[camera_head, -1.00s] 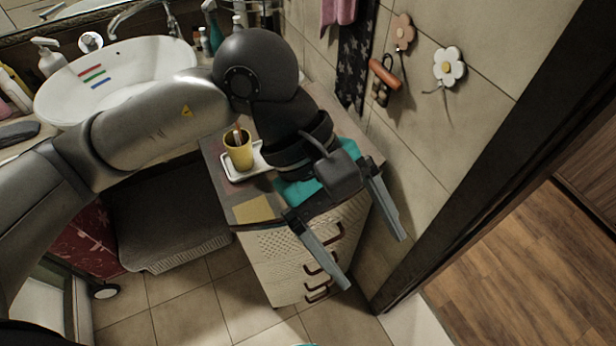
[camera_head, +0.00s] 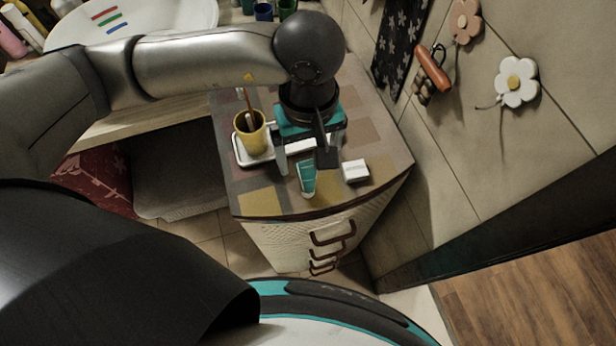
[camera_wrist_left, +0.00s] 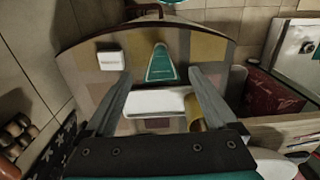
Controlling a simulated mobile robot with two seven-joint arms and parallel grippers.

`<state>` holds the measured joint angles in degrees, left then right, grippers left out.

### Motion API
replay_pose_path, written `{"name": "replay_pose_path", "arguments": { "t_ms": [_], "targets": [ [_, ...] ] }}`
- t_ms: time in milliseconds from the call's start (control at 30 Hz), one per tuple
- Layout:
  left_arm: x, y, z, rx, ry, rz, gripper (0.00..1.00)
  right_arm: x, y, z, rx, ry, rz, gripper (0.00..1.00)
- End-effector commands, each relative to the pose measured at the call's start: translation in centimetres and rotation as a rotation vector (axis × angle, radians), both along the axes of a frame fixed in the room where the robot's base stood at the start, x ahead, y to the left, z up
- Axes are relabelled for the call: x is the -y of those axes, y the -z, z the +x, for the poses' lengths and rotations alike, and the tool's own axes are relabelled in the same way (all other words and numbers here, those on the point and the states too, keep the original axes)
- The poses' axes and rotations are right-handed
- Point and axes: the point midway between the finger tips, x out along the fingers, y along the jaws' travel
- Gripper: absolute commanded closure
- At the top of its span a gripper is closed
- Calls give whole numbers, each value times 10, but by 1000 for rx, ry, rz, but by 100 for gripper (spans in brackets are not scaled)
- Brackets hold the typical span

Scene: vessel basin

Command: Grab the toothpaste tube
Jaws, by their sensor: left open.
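The toothpaste tube (camera_head: 308,178) is a small teal, tapered thing on the top of the drawer cabinet, near its front edge. In the left wrist view the tube (camera_wrist_left: 160,65) shows ahead, between and just beyond the fingertips, its wide end toward me. My left gripper (camera_head: 305,162) is open and empty, pointing down toward the front edge just behind the tube. Its two fingers also show in the left wrist view (camera_wrist_left: 158,78), spread to either side of the tube's line. I cannot tell how high the fingertips are above the top. My right gripper is not in view.
A small white box (camera_head: 355,171) lies close right of the tube. A yellow cup (camera_head: 250,135) with a brush stands on a white tray (camera_head: 241,157) to the left. The tiled wall (camera_head: 440,150) bounds the cabinet on the right. The cabinet's front left top is clear.

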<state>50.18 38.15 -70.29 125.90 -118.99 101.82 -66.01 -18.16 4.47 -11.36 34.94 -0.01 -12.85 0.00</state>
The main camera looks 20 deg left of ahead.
Motion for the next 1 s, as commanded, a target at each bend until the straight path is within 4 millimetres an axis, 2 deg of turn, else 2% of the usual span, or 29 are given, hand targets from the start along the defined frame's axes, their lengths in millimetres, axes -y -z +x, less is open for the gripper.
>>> {"name": "replay_pose_path", "arguments": {
  "t_ms": [100, 267, 633, 900, 1000],
  "targets": [
    [0, 14, 0, -2, 0, 0, 9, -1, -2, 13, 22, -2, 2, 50],
    [0, 22, -1, -2, 0, -1, 9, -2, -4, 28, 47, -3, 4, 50],
    [-1, 68, -4, -2, -1, -1, 9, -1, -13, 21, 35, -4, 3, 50],
    [-1, 71, -3, 1, 1, -2, 9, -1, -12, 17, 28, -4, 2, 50],
    [-1, 70, -3, 1, 1, -1, 20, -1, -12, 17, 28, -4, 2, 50]
  ]
}}
